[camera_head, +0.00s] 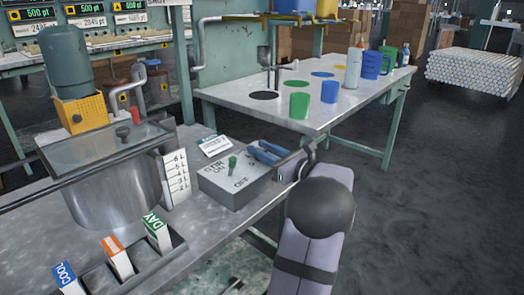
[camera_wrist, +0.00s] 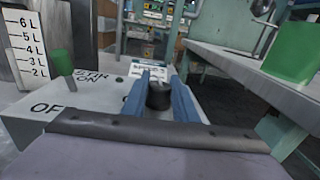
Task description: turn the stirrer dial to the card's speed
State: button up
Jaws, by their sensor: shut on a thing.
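The stirrer control box (camera_head: 232,188) is a grey box on the near bench, lettered STIR, ON and OFF, with a green switch (camera_head: 233,162) on its top. It also shows in the wrist view (camera_wrist: 95,108). The stirrer dial (camera_wrist: 159,96) is a dark round knob on its right part; in the head view my fingers hide it. My gripper (camera_head: 268,151) has blue fingers, one on each side of the dial, and is shut on it. The card (camera_head: 214,145) is white and stands behind the box; its small lettering (camera_wrist: 152,72) is too blurred to read surely.
A steel tank (camera_head: 112,190) with a litre scale (camera_head: 175,178) stands left of the box. Another table (camera_head: 225,93) with green and blue cups (camera_head: 299,104) stands behind, across a floor gap.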

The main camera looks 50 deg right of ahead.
jog(key=shift+a+h, duration=0.1)
jog(key=shift+h, duration=0.2)
jog(key=m+h+b, duration=0.2)
jog(key=shift+f+g+h, duration=0.2)
jog(key=shift+g+h, duration=0.1)
jog(key=shift+h, duration=0.1)
jog(key=m+h+b, duration=0.2)
jog(key=b, duration=0.1)
jog(key=shift+f+g+h+b, duration=0.1)
jog(key=shift+g+h+b, duration=0.2)
jog(key=shift+g, duration=0.1)
jog(key=m+g+h+b, duration=0.1)
jog(key=m+h+b, duration=0.1)
jog(key=b, duration=0.4)
jog(key=shift+g+h, duration=0.4)
jog(key=shift+h, duration=0.3)
jog(key=shift+m+b, duration=0.3)
jog(key=shift+b, duration=0.05)
jog(key=shift+r+m+g+h+b, duration=0.35)
jog(key=shift+g+h+b, duration=0.2)
jog(key=shift+b, duration=0.2)
jog(key=o, duration=1.1)
jog(key=shift+c, duration=0.2)
